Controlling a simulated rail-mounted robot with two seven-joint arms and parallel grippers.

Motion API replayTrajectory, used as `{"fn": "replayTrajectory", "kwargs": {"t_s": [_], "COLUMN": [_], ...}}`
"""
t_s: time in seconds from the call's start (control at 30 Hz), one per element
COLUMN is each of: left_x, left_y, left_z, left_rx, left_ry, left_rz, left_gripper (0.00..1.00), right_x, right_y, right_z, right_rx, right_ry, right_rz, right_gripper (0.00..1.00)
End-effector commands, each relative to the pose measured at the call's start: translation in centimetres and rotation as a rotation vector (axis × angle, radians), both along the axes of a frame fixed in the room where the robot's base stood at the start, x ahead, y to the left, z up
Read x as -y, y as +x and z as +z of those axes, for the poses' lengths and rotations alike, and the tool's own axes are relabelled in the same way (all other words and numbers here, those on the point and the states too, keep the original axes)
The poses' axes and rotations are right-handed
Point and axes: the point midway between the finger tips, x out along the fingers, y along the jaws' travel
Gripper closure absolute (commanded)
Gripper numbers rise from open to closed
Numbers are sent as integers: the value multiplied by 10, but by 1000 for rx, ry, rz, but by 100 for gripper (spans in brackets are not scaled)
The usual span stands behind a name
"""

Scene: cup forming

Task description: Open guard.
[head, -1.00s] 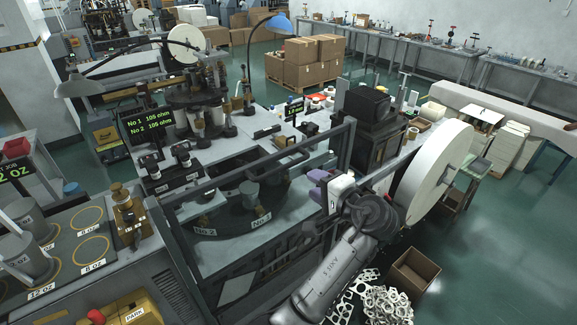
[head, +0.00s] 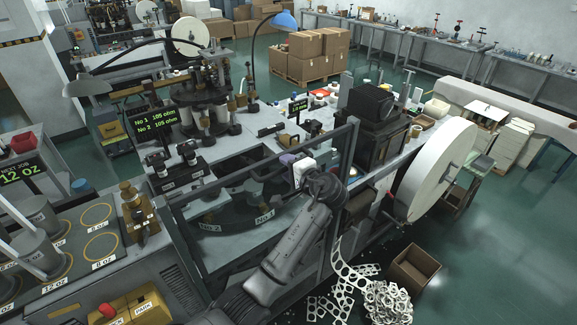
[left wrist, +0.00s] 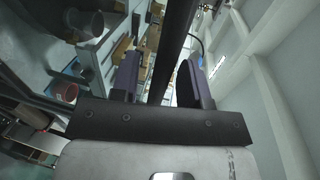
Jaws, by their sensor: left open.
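The guard (head: 225,181) is a dark grey bar frame across the front of the forming machine. Its top rail slopes up to the right to a tall post (head: 345,150). It appears lowered in front of the dark round table marked No.1 and No.2 (head: 235,217). My left gripper (head: 288,160), with purple fingers, is at the right part of the top rail. In the left wrist view, the open fingers (left wrist: 158,75) stand either side of a dark bar (left wrist: 174,45), apparently the rail. Contact cannot be told. My right gripper is not in view.
A large white paper reel (head: 435,170) stands right of the guard. A cardboard box (head: 413,270) and a heap of punched scrap (head: 385,300) lie on the floor. A panel with cup-size rings (head: 98,246) is at the left. The green floor at right has free room.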

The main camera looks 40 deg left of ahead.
Motion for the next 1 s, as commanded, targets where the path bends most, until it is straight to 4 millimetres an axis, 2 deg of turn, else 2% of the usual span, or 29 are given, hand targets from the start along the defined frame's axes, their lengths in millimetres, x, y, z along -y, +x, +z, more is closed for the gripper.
{"fn": "replayTrajectory", "kwargs": {"t_s": [0.27,0.7,1.0], "left_x": [-1,-1,-1], "left_y": [0,0,0], "left_z": [0,0,0], "left_rx": [1,1,1], "left_ry": [0,0,0], "left_rz": [0,0,-1], "left_gripper": [58,99,100], "right_x": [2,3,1], "right_y": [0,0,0], "right_z": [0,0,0], "right_rx": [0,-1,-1], "right_ry": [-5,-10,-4], "right_rz": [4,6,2], "right_gripper": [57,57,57]}}
